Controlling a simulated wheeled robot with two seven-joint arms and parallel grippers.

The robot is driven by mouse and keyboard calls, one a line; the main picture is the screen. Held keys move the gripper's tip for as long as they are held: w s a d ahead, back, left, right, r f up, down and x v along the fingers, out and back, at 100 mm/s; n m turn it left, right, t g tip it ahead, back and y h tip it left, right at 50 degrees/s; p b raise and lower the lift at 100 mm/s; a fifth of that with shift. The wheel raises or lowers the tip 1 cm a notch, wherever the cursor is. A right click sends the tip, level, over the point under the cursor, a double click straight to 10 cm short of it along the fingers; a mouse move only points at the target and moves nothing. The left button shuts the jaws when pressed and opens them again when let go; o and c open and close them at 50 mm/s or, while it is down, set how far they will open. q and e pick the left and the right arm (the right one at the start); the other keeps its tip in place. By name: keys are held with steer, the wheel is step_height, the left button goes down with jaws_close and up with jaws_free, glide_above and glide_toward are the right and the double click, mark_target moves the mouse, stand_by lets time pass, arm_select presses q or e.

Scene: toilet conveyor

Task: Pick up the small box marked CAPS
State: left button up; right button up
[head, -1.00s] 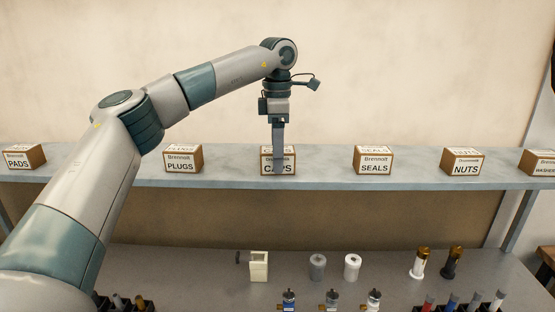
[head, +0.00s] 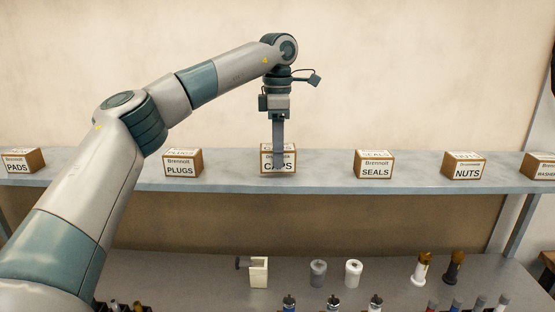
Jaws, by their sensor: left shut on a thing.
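The small box marked CAPS (head: 290,164) is brown with a white label and is in the middle of the grey shelf (head: 330,179). My left gripper (head: 278,169) points straight down over it, with a finger in front of the label covering its middle letters. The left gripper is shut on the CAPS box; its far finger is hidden. I cannot tell whether the box's underside still touches the shelf. My right gripper is not in view.
Similar boxes marked PLUGS (head: 182,164) and SEALS (head: 374,165) stand left and right with clear gaps. PADS (head: 22,162) and NUTS (head: 464,167) are farther out. A lower bench (head: 210,274) holds a cream container (head: 258,272) and several small cylinders.

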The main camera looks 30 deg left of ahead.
arm_select(q)
steer(key=shift+d+r+b, duration=0.2)
steer(key=shift+r+b, duration=0.4)
steer(key=shift+r, duration=0.55)
steer(key=w+d+r, duration=0.4)
steer(key=d+r, duration=0.3)
steer(key=d, duration=0.3)
steer(key=shift+d, duration=0.35)
steer(key=shift+s, duration=0.1)
